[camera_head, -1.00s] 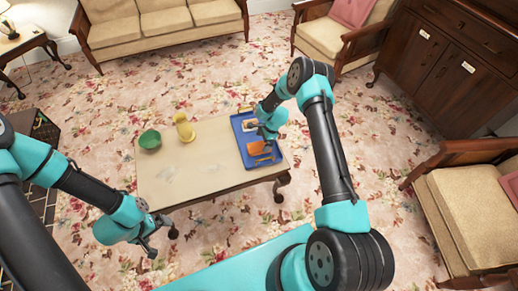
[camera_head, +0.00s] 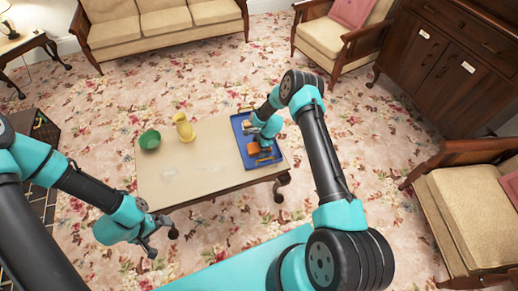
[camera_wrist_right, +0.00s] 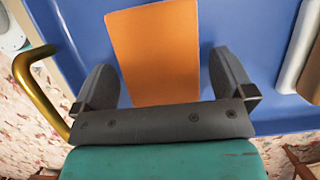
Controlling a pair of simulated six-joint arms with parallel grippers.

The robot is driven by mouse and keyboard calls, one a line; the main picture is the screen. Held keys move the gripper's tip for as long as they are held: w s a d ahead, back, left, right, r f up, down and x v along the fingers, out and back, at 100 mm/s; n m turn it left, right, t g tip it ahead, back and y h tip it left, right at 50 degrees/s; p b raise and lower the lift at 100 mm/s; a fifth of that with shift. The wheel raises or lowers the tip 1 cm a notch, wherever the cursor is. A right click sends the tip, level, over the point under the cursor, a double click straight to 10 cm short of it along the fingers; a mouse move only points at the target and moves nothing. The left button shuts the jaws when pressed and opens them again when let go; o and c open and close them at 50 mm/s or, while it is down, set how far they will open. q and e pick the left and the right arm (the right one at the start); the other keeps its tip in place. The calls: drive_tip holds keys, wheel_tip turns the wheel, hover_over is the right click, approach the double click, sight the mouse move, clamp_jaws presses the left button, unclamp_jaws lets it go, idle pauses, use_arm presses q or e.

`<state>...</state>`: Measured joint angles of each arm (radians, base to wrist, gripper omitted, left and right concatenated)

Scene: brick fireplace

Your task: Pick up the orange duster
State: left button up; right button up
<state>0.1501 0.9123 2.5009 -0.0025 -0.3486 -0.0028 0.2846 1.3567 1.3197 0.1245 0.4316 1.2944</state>
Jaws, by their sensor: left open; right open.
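The orange duster (camera_wrist_right: 155,52) lies on a blue tray (camera_wrist_right: 75,20). In the right wrist view it sits between the two fingers of my right gripper (camera_wrist_right: 160,80), which is open, with a gap on either side. In the head view the duster (camera_head: 254,148) shows only partly, with my right gripper (camera_head: 264,150) over it. My left gripper (camera_head: 152,244) is open and empty, in front of the table and well away from the tray.
The tray (camera_head: 240,134), with brass handles, rests on the right end of a low table (camera_head: 190,180). A green bowl (camera_head: 149,140) and a yellow vase (camera_head: 184,127) stand at its left. Pale objects (camera_wrist_right: 300,50) lie beside the duster.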

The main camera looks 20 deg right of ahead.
drive_tip(key=c, duration=1)
drive_tip(key=shift+o, duration=0.2)
wheel_tip(320, 180, up, 10)
idle(0.5)
